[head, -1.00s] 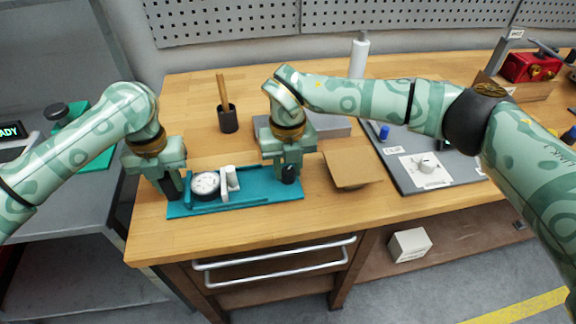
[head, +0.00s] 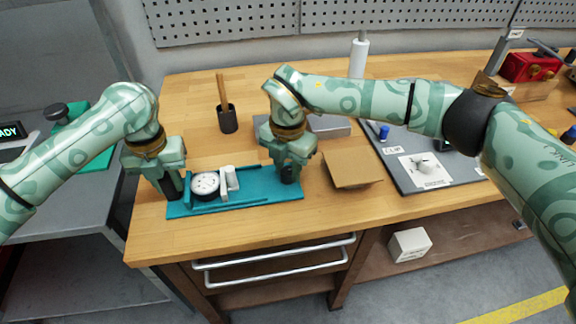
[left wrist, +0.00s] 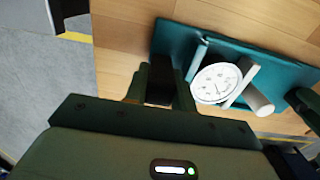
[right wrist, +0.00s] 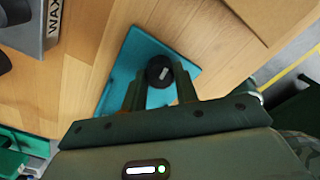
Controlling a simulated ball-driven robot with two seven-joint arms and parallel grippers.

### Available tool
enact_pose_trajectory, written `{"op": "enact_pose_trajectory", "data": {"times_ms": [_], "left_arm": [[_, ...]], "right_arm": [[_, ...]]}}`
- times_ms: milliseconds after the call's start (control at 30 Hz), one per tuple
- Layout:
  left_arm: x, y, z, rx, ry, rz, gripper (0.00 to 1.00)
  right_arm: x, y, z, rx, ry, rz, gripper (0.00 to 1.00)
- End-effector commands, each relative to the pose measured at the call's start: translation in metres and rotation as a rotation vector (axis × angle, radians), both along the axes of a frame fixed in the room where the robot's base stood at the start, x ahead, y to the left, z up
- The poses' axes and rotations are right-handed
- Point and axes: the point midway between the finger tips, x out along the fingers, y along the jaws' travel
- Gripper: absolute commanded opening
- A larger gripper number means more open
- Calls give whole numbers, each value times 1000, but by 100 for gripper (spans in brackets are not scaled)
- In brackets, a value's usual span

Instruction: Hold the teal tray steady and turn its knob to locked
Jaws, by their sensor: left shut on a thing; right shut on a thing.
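The teal tray (head: 255,200) lies flat on the wooden bench. It carries a round white-faced gauge (head: 205,184) and a white clamp piece (head: 229,181). My left gripper (head: 172,188) is at the tray's left end, shut on a dark block, which shows between its fingers in the left wrist view (left wrist: 160,84). My right gripper (head: 289,177) points down at the tray's right end, shut on the black knob. The knob (right wrist: 160,71) shows in the right wrist view with a pale bar marking; the head view hides most of it. I see no locked mark.
The bench's front edge is close to the tray.

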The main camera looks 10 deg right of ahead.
Motion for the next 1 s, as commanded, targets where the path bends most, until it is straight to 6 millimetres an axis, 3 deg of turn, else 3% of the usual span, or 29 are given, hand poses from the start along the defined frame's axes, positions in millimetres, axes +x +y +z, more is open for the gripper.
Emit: {"op": "enact_pose_trajectory", "data": {"times_ms": [667, 700, 767, 1000], "left_arm": [[-2, 1, -6, 5, 10, -1, 0], [-2, 1, -6, 5, 10, -1, 0], [-2, 1, -6, 5, 10, -1, 0], [-2, 1, -6, 5, 10, -1, 0]], "right_arm": [[0, 0, 0, 2, -1, -64, 7], [0, 1, 0, 2, -1, -64, 35], [0, 1, 0, 2, -1, -64, 52], [0, 0, 0, 2, 0, -64, 52]]}}
